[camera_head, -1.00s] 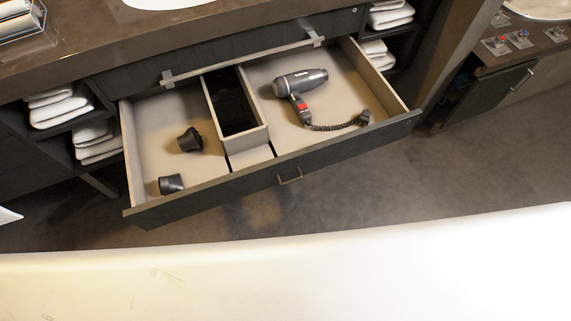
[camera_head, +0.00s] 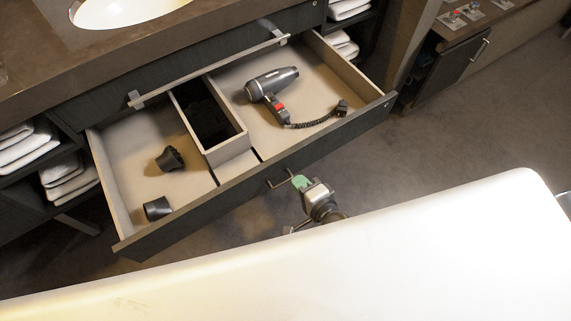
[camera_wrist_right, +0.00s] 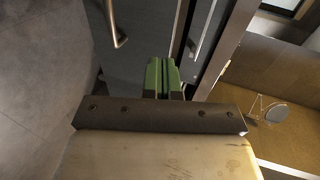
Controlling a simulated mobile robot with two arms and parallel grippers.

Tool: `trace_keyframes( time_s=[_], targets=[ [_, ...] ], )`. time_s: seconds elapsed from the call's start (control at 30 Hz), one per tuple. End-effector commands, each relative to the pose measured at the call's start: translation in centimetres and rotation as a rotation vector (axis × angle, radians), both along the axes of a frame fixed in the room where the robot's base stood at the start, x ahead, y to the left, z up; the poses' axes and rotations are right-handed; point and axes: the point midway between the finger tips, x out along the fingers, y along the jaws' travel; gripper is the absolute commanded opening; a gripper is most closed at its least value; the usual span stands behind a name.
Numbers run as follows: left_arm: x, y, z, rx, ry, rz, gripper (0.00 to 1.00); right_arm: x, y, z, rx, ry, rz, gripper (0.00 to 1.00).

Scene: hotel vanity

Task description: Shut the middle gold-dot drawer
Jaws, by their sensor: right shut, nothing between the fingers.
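The drawer (camera_head: 215,190) under the vanity top is pulled far out, with a dark front and a beige inside. My right gripper (camera_head: 300,182) is just outside the front, to the right of the handle in the head view. Its green fingers are shut and empty; whether they touch the drawer is unclear. In the right wrist view the green fingers (camera_wrist_right: 163,78) point at a dark panel, with a metal handle (camera_wrist_right: 118,25) to their left. My left gripper is not in view.
The drawer holds a hair dryer (camera_head: 272,84) with a coiled cord, two black nozzles and a dark divider box (camera_head: 208,125). A shut drawer with a long bar handle (camera_head: 210,72) is above. Folded towels (camera_head: 25,150) fill side shelves. Floor is free at right.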

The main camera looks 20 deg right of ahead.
Motion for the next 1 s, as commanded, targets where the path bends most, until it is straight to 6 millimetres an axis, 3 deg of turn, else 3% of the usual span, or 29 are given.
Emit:
trace_keyframes(
  time_s=[0.2, 0.4, 1.0],
  targets=[
    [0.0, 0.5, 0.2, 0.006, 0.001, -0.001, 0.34, 4.1, 1.4, -0.7, 0.001, -0.001, 0.000, 0.00],
    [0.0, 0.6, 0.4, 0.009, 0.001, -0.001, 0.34, 6.1, 2.0, -0.9, 0.000, 0.000, 0.000, 0.00],
    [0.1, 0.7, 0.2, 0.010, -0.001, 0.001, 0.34, 7.0, 1.8, -1.0, -0.002, 0.000, 0.002, 0.00]
  ],
)
